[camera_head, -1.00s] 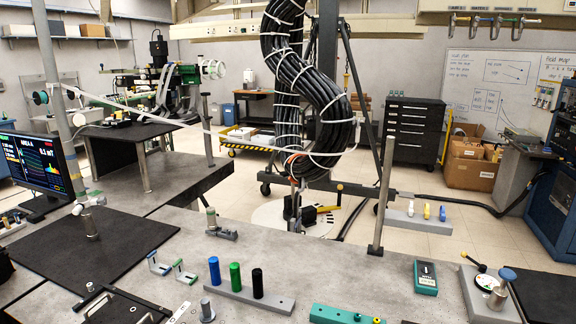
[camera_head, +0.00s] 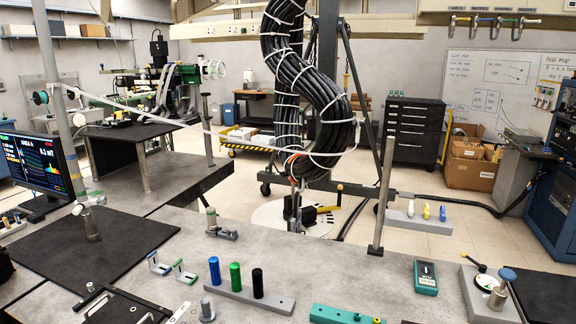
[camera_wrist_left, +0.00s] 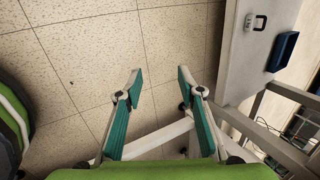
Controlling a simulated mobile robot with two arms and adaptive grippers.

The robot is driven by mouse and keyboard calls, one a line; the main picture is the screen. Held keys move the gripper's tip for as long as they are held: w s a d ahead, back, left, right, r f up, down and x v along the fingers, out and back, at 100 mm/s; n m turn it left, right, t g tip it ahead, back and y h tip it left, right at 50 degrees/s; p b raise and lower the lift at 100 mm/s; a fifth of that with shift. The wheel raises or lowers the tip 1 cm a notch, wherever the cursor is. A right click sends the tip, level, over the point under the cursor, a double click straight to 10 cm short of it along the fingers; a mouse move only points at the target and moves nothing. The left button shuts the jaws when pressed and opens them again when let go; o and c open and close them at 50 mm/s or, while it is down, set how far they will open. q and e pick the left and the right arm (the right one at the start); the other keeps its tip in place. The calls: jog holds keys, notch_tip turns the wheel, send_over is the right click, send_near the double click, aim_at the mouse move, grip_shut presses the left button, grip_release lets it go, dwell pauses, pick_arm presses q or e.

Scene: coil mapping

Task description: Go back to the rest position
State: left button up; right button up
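My left gripper (camera_wrist_left: 157,90) shows in the left wrist view with its two green-padded fingers spread apart. It is open, with nothing between the fingers, and tile floor (camera_wrist_left: 90,50) lies beyond it. Neither of my grippers shows in the head view, and my right gripper is in no view.
In the head view, a grey workbench (camera_head: 290,260) holds a rack (camera_head: 225,290) with blue, green and black cylinders and a teal meter (camera_head: 426,278). A vertical post (camera_head: 383,195) rises at its far edge. A thick black cable bundle (camera_head: 330,120) hangs behind. Open floor (camera_head: 430,180) lies beyond.

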pick_arm(q)
jog(key=s+d+f+n+h, duration=0.1)
jog(key=d+f, duration=0.3)
jog(key=d, duration=1.5)
jog(key=s+d+f+n+h, duration=0.1)
jog(key=d+f+h, duration=0.3)
jog(key=d, duration=1.5)
jog(key=shift+s+d+f, duration=0.25)
jog(key=shift+s+f, duration=0.2)
jog(key=shift+f, duration=0.25)
